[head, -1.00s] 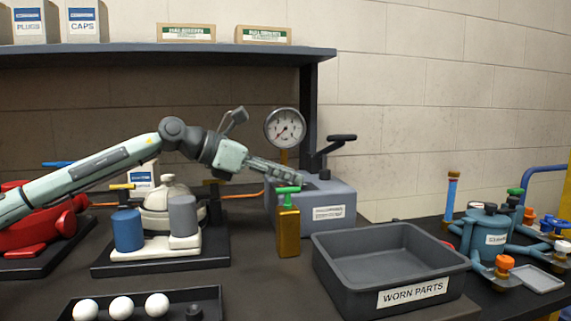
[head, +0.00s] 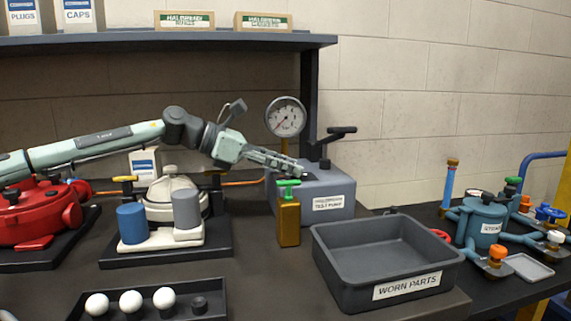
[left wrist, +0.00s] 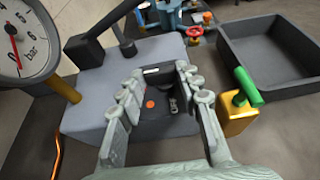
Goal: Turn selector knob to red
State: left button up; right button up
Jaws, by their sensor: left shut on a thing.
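The grey test pump (head: 335,190) stands at the back of the bench. In the left wrist view its top (left wrist: 85,115) carries a dark plate with a red-orange dot (left wrist: 150,103). A dark selector knob (left wrist: 160,76) with a short white mark shows between the fingertips of my left gripper (left wrist: 158,72). The gripper is shut on it, its fingers on either side. In the head view my left gripper (head: 300,170) reaches over the pump top, and its fingers hide the knob. My right gripper is out of view.
A gauge (head: 286,116) and black pump lever (head: 330,133) rise behind the fingers. A gold bottle with a green top (head: 289,215) stands just in front of the pump. The worn parts bin (head: 345,285) is to the right.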

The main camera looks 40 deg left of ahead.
pick_arm(q)
jog(key=shift+f, duration=0.1)
jog(key=o, duration=1.2)
jog(key=shift+c, duration=0.2)
jog(key=shift+s+r, duration=0.1)
jog(key=shift+r, duration=0.1)
jog(key=shift+s+r, duration=0.1)
jog(key=shift+s+a+r, duration=0.25)
jog(key=shift+s+a, duration=0.1)
jog(key=v, duration=0.6)
jog(key=shift+a+f, duration=0.1)
jog(key=shift+f, duration=0.15)
jog(key=shift+f, duration=0.1)
